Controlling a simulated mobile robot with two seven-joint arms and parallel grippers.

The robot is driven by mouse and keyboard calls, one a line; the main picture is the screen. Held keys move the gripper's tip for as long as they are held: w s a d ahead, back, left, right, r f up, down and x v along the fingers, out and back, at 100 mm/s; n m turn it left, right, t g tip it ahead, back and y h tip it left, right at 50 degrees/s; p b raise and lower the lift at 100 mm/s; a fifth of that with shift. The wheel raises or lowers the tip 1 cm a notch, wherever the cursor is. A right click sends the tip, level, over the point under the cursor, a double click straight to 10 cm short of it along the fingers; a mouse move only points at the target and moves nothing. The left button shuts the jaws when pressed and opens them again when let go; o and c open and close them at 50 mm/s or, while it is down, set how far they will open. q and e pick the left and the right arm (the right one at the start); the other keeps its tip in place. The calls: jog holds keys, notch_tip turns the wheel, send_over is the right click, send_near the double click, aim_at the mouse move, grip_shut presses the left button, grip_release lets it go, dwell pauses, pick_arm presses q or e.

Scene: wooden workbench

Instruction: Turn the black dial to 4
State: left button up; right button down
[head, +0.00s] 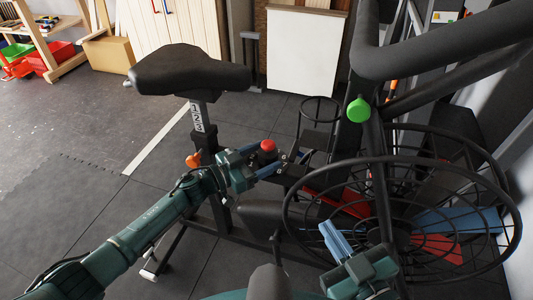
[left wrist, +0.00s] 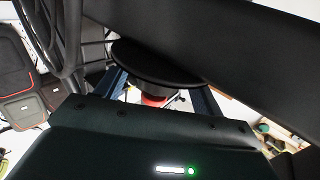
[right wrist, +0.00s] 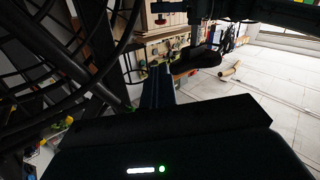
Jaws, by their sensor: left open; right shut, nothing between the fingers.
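A black round disc (left wrist: 158,66), which looks like the dial, shows in the left wrist view between the fingers of my left gripper (left wrist: 160,88). A red part (left wrist: 153,100) shows just below it. No number or pointer on the disc can be read. In the head view my left gripper (head: 278,165) is at the bike frame, open, beside a red knob (head: 268,146); the black disc cannot be made out clearly there. I cannot tell whether the fingers touch the disc. My right gripper (head: 335,238) is shut and empty near the wire wheel; its closed fingers show in the right wrist view (right wrist: 158,84).
The exercise bike's black saddle (head: 190,70) stands at upper left on a numbered post (head: 198,116). A large wire wheel (head: 400,162) and a black frame tube with a green knob (head: 358,110) crowd the right. The floor at left (head: 60,130) is clear.

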pick_arm(q)
jog(key=p+v, duration=0.2)
jog(key=v, duration=0.9)
jog(key=shift+s+a+p, duration=0.25)
jog(key=shift+a+p, duration=0.05)
pick_arm(e)
jog(key=shift+s+d+m+g+h, duration=0.15)
jog(key=shift+d+m+g+h, duration=0.15)
jog(key=shift+g, duration=0.25)
jog(key=shift+s+d+m+g+h, duration=0.1)
jog(key=shift+d+m+g+h, duration=0.15)
jog(key=shift+g, duration=0.3)
jog(key=shift+a, duration=0.1)
